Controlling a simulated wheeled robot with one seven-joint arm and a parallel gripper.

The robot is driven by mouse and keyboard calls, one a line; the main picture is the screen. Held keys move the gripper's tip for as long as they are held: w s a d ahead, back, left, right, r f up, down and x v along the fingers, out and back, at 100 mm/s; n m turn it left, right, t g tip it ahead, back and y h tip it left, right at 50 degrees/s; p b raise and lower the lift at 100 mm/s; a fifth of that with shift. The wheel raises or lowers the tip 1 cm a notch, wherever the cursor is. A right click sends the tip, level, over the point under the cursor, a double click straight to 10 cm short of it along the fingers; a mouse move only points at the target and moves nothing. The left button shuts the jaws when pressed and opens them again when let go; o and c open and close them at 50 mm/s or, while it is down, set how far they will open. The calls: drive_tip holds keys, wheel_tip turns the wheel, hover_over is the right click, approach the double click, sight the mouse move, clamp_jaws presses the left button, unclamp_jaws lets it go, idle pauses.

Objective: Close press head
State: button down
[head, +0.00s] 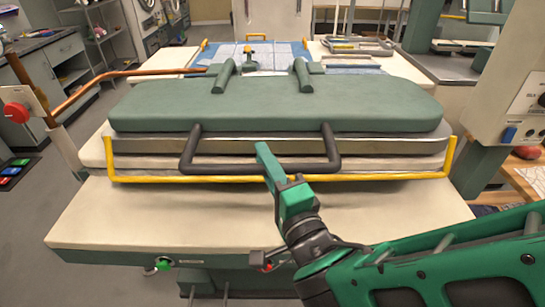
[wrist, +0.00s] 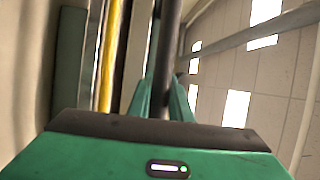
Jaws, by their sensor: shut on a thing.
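The press head (head: 275,105) is a long green padded slab with a metal plate under it, in the middle of the head view. It lies level, low over the pale lower pad (head: 400,163); I cannot tell whether they touch. A dark U-shaped handle (head: 222,170) sticks out from its front. My green gripper (head: 268,160) is at the handle's middle, shut on the bar. In the wrist view the dark handle bar (wrist: 167,45) runs between my gripper's fingers (wrist: 163,95). The fingers hide part of the bar.
A yellow rail (head: 390,178) runs along the front, just below the handle. The cream press table (head: 130,215) spreads below it. A copper pipe (head: 140,73) and red button (head: 15,113) stand left; a control panel (head: 530,110) stands right. Floor shows at left.

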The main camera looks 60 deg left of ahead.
drive_tip(key=shift+w+f, duration=0.15)
drive_tip(key=shift+w, duration=0.3)
drive_tip(key=c, duration=1.6)
unclamp_jaws()
drive_tip(key=shift+a, duration=0.1)
drive_tip(key=shift+s, duration=0.3)
drive_tip(key=shift+s, duration=0.2)
